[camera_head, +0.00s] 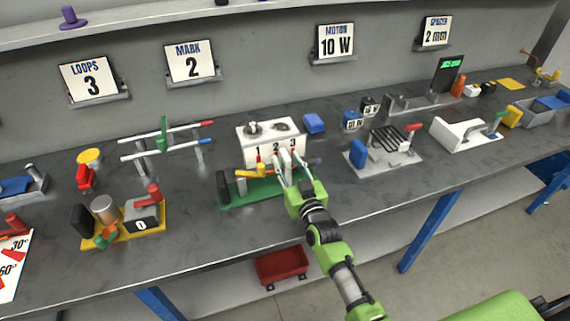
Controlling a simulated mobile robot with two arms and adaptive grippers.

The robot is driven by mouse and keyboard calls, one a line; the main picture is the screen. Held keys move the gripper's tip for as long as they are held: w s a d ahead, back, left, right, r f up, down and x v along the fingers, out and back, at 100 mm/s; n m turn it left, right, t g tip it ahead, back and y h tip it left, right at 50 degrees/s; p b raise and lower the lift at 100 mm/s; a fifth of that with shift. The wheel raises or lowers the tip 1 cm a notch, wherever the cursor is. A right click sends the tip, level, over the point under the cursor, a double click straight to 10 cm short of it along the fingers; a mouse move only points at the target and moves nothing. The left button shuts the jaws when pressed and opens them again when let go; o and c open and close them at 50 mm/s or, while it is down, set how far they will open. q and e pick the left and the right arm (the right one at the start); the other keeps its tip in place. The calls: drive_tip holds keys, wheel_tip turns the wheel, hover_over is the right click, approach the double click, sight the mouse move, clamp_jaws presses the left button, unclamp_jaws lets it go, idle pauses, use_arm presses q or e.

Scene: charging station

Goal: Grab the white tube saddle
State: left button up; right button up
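My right gripper (291,168) reaches in from the lower right over a green-based fixture (232,197) on the bench. A small white piece (285,158), which looks like the white tube saddle, shows at its fingertips, above the tube on the fixture. The pale fingers partly hide it, and I cannot tell whether they touch or grip it. The fixture also carries a dark block, a grey post and a yellow part at its left. My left gripper is not in view.
A white box numbered 1, 2, 3 (256,149) stands right behind the gripper. A plate with a grille and blue block (405,158) is at the right. Bare bench lies between.

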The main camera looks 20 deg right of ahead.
drive_tip(key=shift+w+f, duration=0.1)
drive_tip(key=shift+w, duration=1.15)
clamp_jaws()
